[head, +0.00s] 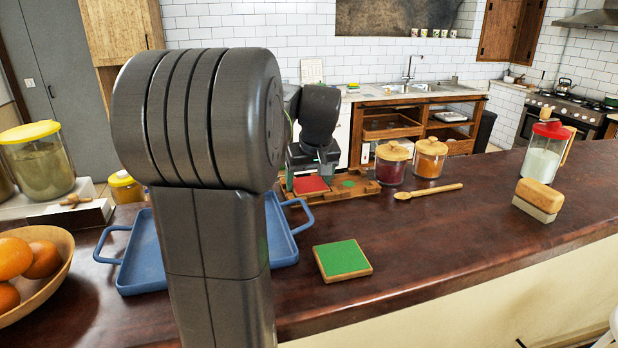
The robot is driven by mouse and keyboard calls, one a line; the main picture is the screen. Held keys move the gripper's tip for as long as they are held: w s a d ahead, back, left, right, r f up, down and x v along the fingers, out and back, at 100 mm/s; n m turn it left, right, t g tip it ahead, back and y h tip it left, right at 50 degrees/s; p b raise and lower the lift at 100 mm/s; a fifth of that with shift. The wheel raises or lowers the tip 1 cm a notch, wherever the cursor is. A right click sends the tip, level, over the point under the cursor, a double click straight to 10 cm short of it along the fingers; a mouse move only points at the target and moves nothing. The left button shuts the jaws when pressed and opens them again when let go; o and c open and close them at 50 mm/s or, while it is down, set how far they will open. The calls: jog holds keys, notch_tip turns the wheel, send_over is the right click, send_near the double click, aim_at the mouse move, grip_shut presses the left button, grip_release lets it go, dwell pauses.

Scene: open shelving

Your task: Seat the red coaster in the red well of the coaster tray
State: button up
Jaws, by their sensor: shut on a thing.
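The wooden coaster tray (362,190) lies on the dark counter, past my arm. A small green patch (348,183) shows on its right part. The red coaster (311,186) is at the tray's left part, under my gripper (309,177). My gripper points down and is shut on the red coaster. The red well is not seen apart from the coaster. I cannot tell whether the coaster is in the well or just above it. A green coaster (342,260) with a wooden edge lies on the counter nearer to me.
A blue tray (143,262) stands left, partly behind my arm. Jars with red (391,165) and orange (430,160) contents and a wooden spoon (428,192) are right of the coaster tray. A fruit bowl (62,260) is at far left. The counter's right middle is clear.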

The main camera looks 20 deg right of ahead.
jog(key=shift+f, duration=0.1)
jog(key=o, duration=1)
jog(key=shift+c, duration=0.2)
jog(key=shift+s+r, duration=0.1)
jog(key=shift+r, duration=0.3)
jog(key=v, duration=1.1)
jog(key=shift+s+r+b, duration=0.2)
jog(key=shift+r+b, duration=0.05)
jog(key=shift+b, duration=0.15)
jog(key=shift+f, duration=0.1)
